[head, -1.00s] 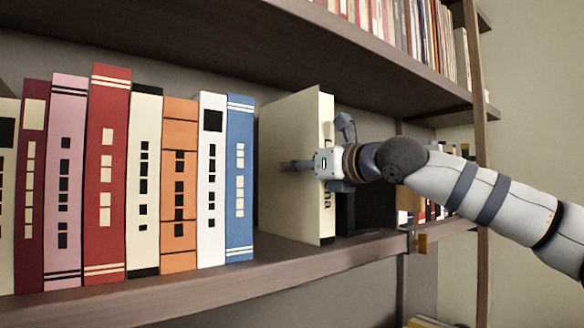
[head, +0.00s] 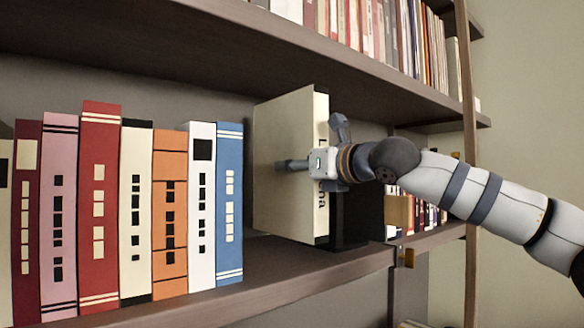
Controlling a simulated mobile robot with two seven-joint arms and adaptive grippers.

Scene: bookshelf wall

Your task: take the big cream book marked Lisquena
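The big cream book (head: 285,170) stands upright to the right of the row of books, with its broad left cover and narrow spine showing. Only a few dark letters, ending in "na", show on the spine beside my gripper. My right gripper (head: 306,164) reaches in from the right in front of the spine. One finger lies along the left cover; the other is hidden on the far side. It appears shut on the book, whose lower edge looks slightly above the shelf board (head: 290,285). My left gripper is out of view.
A blue book (head: 229,255) ends the row on the left, with a gap to the cream book. A black bookend (head: 358,215) stands close on the right. An upper shelf (head: 200,45) with books hangs above. A wooden upright (head: 471,180) is further right.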

